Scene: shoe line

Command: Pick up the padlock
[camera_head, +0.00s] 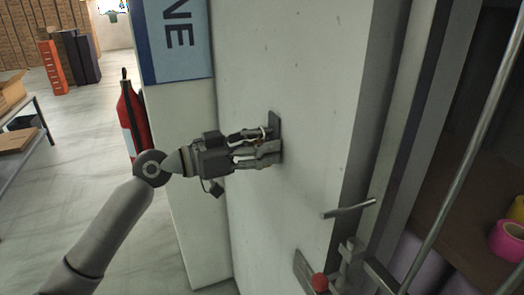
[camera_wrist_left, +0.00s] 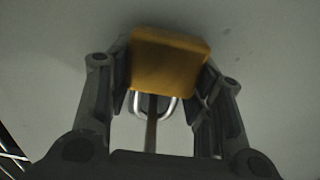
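The padlock (camera_wrist_left: 168,62) has a yellow body and a silver shackle. In the left wrist view it is between the two fingers of my left gripper (camera_wrist_left: 165,85), whose pads lie against its left and right sides. A thin dark rod shows by the shackle; whether it passes through cannot be told. In the head view my left gripper (camera_head: 262,147) reaches in from the left to a small dark plate (camera_head: 275,124) on the pale wall panel. The padlock is mostly hidden there by the fingers. My right gripper is not in view.
A metal latch handle (camera_head: 348,209) and a red knob (camera_head: 319,283) are at the lower right. A red fire extinguisher (camera_head: 132,118) stands behind my left arm. Shelves with a pink roll (camera_head: 508,241) are at the right.

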